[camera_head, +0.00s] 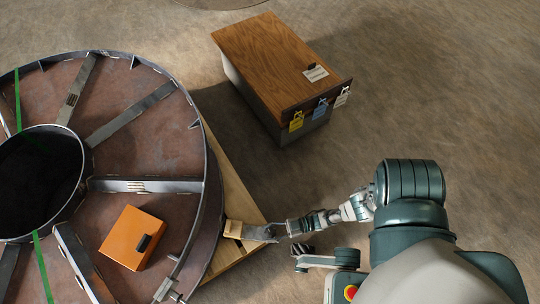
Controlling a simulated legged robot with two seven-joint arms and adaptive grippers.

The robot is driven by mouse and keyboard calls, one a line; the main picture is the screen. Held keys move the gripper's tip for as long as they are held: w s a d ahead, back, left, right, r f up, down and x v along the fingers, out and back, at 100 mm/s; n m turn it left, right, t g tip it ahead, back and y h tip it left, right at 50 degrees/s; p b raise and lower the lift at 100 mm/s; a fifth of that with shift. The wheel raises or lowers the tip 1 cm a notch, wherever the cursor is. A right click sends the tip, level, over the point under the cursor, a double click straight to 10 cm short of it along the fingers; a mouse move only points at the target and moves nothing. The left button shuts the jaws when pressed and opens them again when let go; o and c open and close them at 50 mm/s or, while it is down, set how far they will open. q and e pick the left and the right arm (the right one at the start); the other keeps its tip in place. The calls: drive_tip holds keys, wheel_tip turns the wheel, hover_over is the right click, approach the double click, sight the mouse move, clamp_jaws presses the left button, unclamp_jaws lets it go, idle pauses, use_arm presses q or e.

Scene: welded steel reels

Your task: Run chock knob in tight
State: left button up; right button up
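A pale wooden chock (234,229) sits against the rim of the big steel reel (207,205) on a plank base. A small grey metal part (260,233) reaches right from the chock. My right gripper (283,229) is at the right end of that part, with its arm coming in from the right. The knob is not clearly visible, and the contact there is too small to make out. I cannot tell whether the fingers are open or shut on something.
An orange box (131,238) with a dark handle lies on the reel. A wood-topped cabinet (268,62) with yellow, blue and white tags on its front edge stands behind. The wooden plank base (232,187) sticks out beside the reel. The floor at the upper right is clear.

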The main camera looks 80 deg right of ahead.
drive_tip(key=shift+f, duration=0.1)
drive_tip(key=c, duration=0.4)
drive_tip(key=shift+o, duration=0.2)
drive_tip(key=shift+s+d+f, duration=0.1)
drive_tip(key=shift+d, duration=0.05)
drive_tip(key=shift+a+m+t+h, duration=0.2)
drive_tip(key=shift+m+t+h, duration=0.2)
drive_tip(key=shift+m+h, duration=0.6)
drive_tip(key=o, duration=1.2)
drive_tip(key=shift+d, duration=0.15)
drive_tip(key=shift+v, duration=3.7)
